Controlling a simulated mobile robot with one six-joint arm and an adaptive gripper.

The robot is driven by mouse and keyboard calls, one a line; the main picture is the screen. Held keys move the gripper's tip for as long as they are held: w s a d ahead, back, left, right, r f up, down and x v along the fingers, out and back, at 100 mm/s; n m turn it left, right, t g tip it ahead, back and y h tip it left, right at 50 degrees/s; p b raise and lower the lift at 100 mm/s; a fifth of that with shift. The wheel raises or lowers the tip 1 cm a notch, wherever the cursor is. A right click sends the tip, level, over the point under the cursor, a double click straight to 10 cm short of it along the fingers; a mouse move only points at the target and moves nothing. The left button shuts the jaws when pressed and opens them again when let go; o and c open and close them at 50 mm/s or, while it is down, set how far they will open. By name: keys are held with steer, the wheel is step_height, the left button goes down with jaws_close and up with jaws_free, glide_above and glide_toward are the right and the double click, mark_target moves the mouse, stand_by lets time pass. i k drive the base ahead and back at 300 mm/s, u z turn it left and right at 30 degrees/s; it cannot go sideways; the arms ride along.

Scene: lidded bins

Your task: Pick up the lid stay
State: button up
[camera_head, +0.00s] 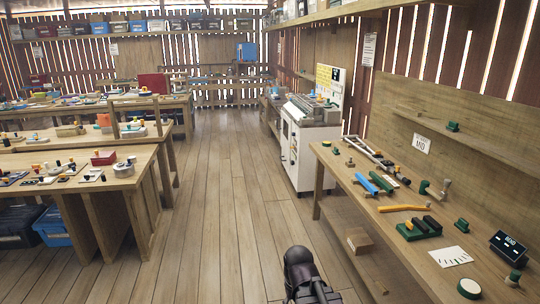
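I cannot tell for sure which thing is the lid stay. Several long, thin parts lie on the right workbench (345,190): a yellow-orange bar (402,208), a blue part (366,184) and a grey-brown frame-like part (368,152). None of them is being touched. A dark part of my own arm shows at the bottom centre, over the floor and left of the right workbench. No gripper fingers can be made out there.
On the right bench are a green block with black cylinders (420,228), a white card (450,256) and a black display box (508,247). A white cabinet (302,155) stands beyond. Cluttered tables (125,178) are at left. The plank floor (215,200) between is clear.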

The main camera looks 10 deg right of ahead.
mark_target(396, 208)
steer(key=z, duration=0.35)
steer(key=i, duration=0.75)
steer(key=z, duration=0.55)
steer(key=i, duration=0.75)
steer(key=z, duration=0.3)
